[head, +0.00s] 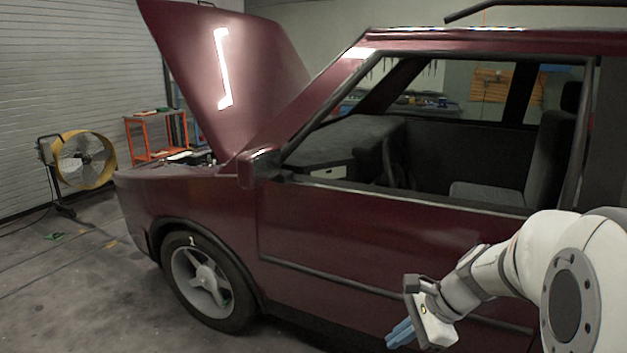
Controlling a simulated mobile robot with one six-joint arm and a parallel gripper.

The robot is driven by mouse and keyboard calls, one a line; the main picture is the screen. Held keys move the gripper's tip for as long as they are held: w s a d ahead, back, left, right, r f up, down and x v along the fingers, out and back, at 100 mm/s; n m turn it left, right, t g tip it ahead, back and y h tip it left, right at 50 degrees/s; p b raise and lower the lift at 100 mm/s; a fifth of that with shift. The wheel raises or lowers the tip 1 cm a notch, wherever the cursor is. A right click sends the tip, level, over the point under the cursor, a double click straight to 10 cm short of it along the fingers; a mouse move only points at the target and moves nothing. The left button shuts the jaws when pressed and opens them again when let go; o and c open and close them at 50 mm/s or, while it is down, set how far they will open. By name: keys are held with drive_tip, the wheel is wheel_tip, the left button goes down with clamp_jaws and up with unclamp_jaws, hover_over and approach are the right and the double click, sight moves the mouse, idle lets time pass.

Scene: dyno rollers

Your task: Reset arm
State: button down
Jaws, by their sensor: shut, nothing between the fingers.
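My gripper (401,335) is at the lower right in the head view, at the end of my white arm. Its blue fingers point down and to the left and are shut with nothing between them. The gripper shows in front of the lower door of a dark red car (340,232). I cannot tell how far it is from the door. My arm reaches in from the right edge and bends downward at the wrist.
The car fills the middle and right, with its hood (235,75) raised. Its front wheel (205,280) stands left of my gripper. A yellow fan (84,158) and an orange shelf cart (153,140) stand at the left. The floor (75,290) at lower left is mostly clear.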

drive_tip(key=s+a+r+n+h+p, duration=0.1)
drive_tip(key=s+r+n+h+p, duration=0.3)
drive_tip(key=s+n, duration=0.9)
wheel_tip(320, 180, up, 3)
drive_tip(key=n+h, duration=0.2)
drive_tip(key=n, duration=0.1)
drive_tip(key=shift+t+h+p, duration=0.3)
drive_tip(key=shift+p, duration=0.1)
drive_tip(key=shift+d+r, duration=0.1)
